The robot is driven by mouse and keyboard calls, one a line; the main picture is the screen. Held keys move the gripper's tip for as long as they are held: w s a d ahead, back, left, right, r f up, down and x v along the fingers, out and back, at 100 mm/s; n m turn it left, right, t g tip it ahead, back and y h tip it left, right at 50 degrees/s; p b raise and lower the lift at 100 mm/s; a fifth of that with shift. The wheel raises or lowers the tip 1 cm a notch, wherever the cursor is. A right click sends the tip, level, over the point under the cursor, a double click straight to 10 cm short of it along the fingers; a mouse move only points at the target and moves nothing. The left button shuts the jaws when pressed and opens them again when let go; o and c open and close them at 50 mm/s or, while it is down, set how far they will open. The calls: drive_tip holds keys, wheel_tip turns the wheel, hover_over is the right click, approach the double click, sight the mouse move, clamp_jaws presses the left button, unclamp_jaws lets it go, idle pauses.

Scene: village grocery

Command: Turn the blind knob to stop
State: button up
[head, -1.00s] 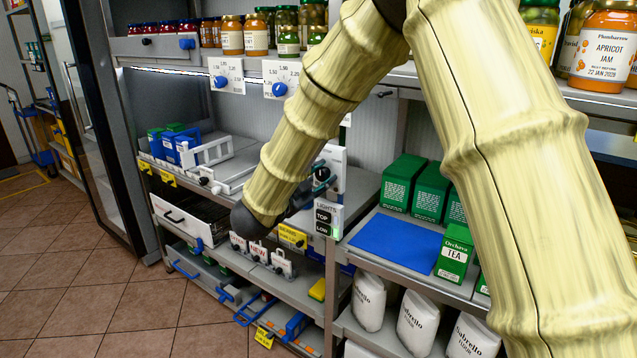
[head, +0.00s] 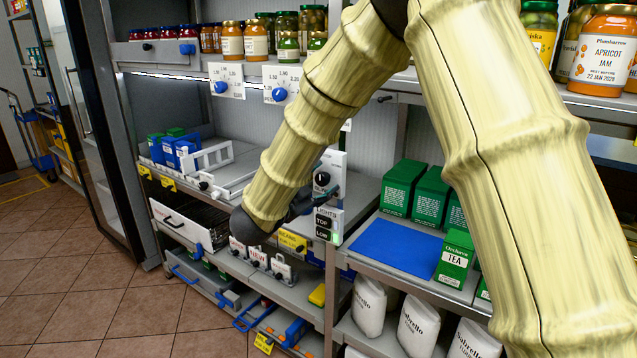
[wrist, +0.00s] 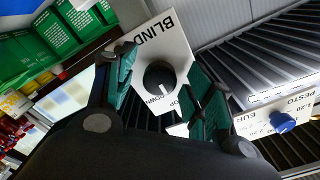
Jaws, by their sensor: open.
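The blind knob (wrist: 160,78) is round and black on a white plate (wrist: 170,37) lettered BLIND. Its pale mark is on the side of the DOWN lettering; a second label beside it is partly hidden. In the head view the knob (head: 322,180) shows on its upright plate (head: 334,163), just above the LIGHTS panel. My gripper (wrist: 162,88) is open, with one green-padded finger on each side of the knob in the picture. I cannot tell whether the pads touch it. In the head view my gripper (head: 303,203) is dark and partly behind my arm, just below the knob.
The LIGHTS panel (head: 328,225) sits close below the blind plate. A shelf with a blue mat (head: 397,243) and green tea boxes (head: 430,195) is to the right. White price plates with blue knobs (head: 279,94) hang above. Small levered units (head: 270,262) stand below.

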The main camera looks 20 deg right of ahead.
drive_tip(key=v, duration=1.2)
drive_tip(key=d+f+n+t+y+p, duration=0.1)
drive_tip(key=d+f+n+y+p, duration=0.2)
drive_tip(key=f, duration=0.5)
drive_tip(key=f+n+y+p, duration=0.1)
drive_tip(key=f+n+y, duration=0.25)
drive_tip(key=f, duration=0.45)
drive_tip(key=s+d+f+n+g+y+p, duration=0.1)
drive_tip(key=s+f+n+y, duration=0.2)
drive_tip(key=f, duration=0.5)
drive_tip(key=s+d+f+n+g+y+p, duration=0.1)
drive_tip(key=s+f+n+g, duration=0.15)
drive_tip(key=s+f, duration=0.45)
drive_tip(key=s+d+f+n+g+y+p, duration=0.1)
drive_tip(key=s+f, duration=0.3)
drive_tip(key=s, duration=0.6)
drive_tip(key=s+d+f+n+g+y+p, duration=0.1)
drive_tip(key=s+d+f+n+g+p, duration=0.1)
drive_tip(key=s, duration=0.9)
drive_tip(key=s+d+f+n+g+y+p, duration=0.1)
drive_tip(key=s+f+n+g+y, duration=0.1)
drive_tip(key=s+f+n+g, duration=0.2)
drive_tip(key=s+f+g, duration=0.1)
drive_tip(key=s+f, duration=0.2)
drive_tip(key=s, duration=0.3)
drive_tip(key=shift+s+d+f+p, duration=0.2)
drive_tip(key=shift+f+p, duration=0.1)
drive_tip(key=shift+f, duration=0.05)
drive_tip(key=shift+g, duration=0.25)
